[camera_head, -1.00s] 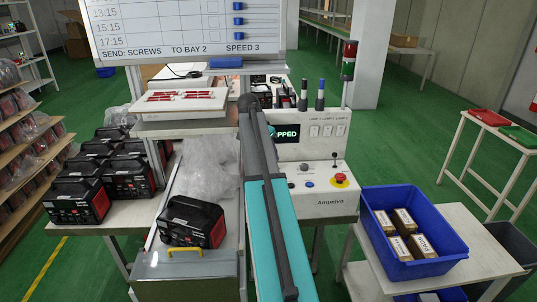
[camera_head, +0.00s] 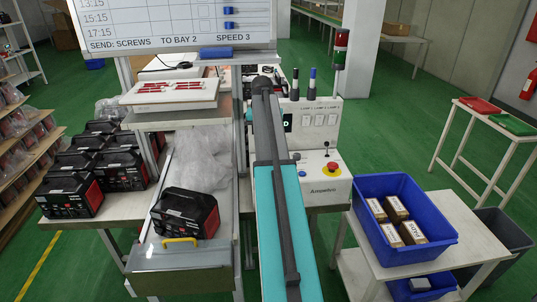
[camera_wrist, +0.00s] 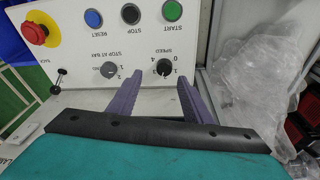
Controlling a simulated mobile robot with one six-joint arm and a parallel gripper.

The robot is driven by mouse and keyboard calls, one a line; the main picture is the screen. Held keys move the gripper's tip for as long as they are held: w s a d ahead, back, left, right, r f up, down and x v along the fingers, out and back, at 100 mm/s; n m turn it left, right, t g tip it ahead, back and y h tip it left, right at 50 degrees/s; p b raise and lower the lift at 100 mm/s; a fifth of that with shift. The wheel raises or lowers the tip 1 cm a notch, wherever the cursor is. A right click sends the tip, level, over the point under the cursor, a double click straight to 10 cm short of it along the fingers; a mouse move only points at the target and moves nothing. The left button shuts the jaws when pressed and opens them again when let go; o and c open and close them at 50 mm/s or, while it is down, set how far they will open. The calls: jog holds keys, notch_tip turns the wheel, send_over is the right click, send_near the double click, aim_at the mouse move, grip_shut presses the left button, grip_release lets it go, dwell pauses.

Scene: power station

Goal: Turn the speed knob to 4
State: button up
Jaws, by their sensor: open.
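The speed knob (camera_wrist: 163,67) is a dark round dial on the white panel (camera_wrist: 75,75). The wrist view shows it upside down, with numbers around it; I cannot tell which number its pointer is at. My gripper (camera_wrist: 161,75) is open, with its two purple fingers pointing at the panel. The knob appears between the fingertips; I cannot tell whether they touch it. In the head view my arm hides the knob and gripper, leaving the panel's right part (camera_head: 325,185) visible.
The stop-at-bay knob (camera_wrist: 108,70) is beside the left finger. Reset (camera_wrist: 93,18), stop (camera_wrist: 130,13) and start (camera_wrist: 172,10) buttons and a red emergency button (camera_wrist: 37,32) share the panel. A whiteboard (camera_head: 170,20) reads SPEED 3. A blue bin (camera_head: 410,255) stands right.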

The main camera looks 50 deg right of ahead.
jog(key=s+d+r+n+t+y, duration=0.3)
jog(key=d+r+n+y, duration=0.1)
jog(key=n, duration=1.1)
jog(key=shift+s+r+p, duration=0.3)
jog(key=shift+r+p, duration=0.15)
jog(key=shift+r, duration=0.2)
jog(key=shift+f, duration=0.15)
jog(key=shift+p+x, duration=1.75)
jog(key=shift+x, duration=5.05)
jog(key=shift+w, duration=0.15)
jog(key=c, duration=1)
